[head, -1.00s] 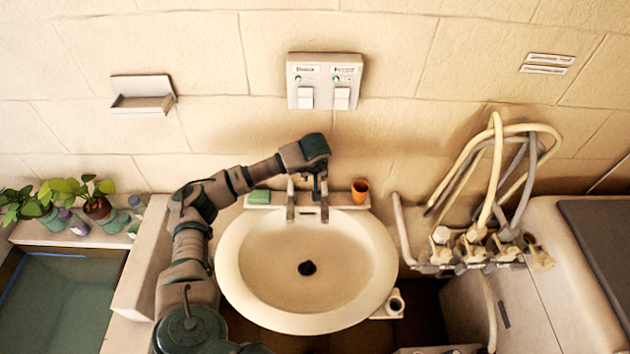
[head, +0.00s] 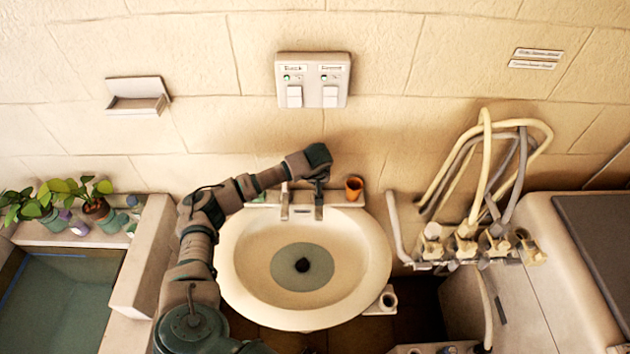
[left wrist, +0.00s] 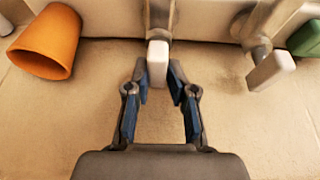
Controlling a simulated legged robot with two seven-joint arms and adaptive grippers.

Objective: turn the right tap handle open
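The right tap handle (left wrist: 158,62) is a pale lever, seen in the left wrist view between the fingertips of my left gripper (left wrist: 158,88). The blue-padded fingers bend in on both sides and appear closed against it. In the head view my left gripper (head: 319,184) is at the right tap (head: 319,212), behind the basin, and partly covers it. The left tap (head: 285,208) stands apart; its pale handle (left wrist: 271,71) is free in the wrist view. The basin (head: 237,262) holds a grey-green pool of water (head: 285,277) around the drain. My right gripper is not seen.
An orange cup (head: 354,188) stands right of the right tap, close to the gripper. A green soap bar (left wrist: 305,39) lies beyond the left tap. Valves with hoses (head: 465,243) are at the right. A switch panel (head: 312,80) is on the wall.

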